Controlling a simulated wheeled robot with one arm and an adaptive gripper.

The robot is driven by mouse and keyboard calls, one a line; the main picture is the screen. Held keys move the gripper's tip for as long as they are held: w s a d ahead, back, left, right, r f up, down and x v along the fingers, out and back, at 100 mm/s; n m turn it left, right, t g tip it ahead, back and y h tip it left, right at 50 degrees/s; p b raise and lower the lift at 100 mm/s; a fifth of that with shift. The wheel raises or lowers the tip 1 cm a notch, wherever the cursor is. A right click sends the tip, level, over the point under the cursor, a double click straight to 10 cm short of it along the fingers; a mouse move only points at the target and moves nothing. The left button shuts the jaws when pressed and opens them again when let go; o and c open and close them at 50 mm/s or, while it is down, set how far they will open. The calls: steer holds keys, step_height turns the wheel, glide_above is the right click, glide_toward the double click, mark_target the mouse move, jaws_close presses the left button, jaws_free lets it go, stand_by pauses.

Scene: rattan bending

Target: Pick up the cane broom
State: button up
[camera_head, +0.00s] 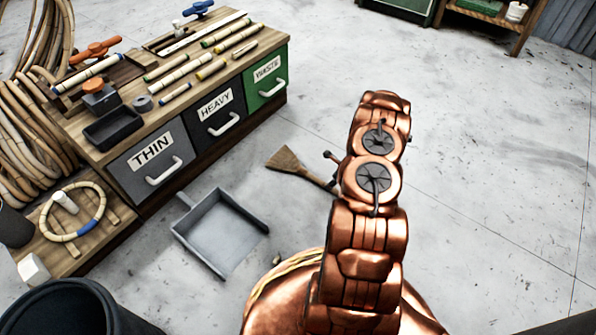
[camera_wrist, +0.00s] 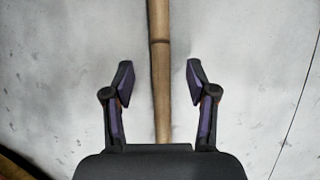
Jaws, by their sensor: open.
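The cane broom (camera_head: 290,163) lies on the grey floor in the head view, with its fan of bristles to the left. Its handle runs right and goes behind my copper arm. In the wrist view the bamboo handle (camera_wrist: 160,70) runs from the top edge down between the two fingers of my gripper (camera_wrist: 160,77). The gripper is open, with a finger on each side of the handle and a gap to both. The bristles are not in the wrist view. My arm hides most of the gripper in the head view.
A grey dustpan (camera_head: 222,235) lies on the floor left of my arm. A wooden bench (camera_head: 135,140) with drawers marked THIN, HEAVY and WASTE stands at the left. A dark bin (camera_head: 55,310) is at the lower left. The floor to the right is clear.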

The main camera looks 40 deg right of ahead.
mark_target(316, 180)
steer(key=b+x, duration=0.1)
steer(key=x, duration=0.2)
steer(key=shift+f+b, duration=0.25)
steer(key=shift+b, duration=0.1)
steer(key=shift+w+a+f, duration=0.1)
steer(key=shift+w+f, duration=0.15)
steer(key=shift+f, duration=0.1)
steer(key=shift+r, duration=0.1)
jaws_close()
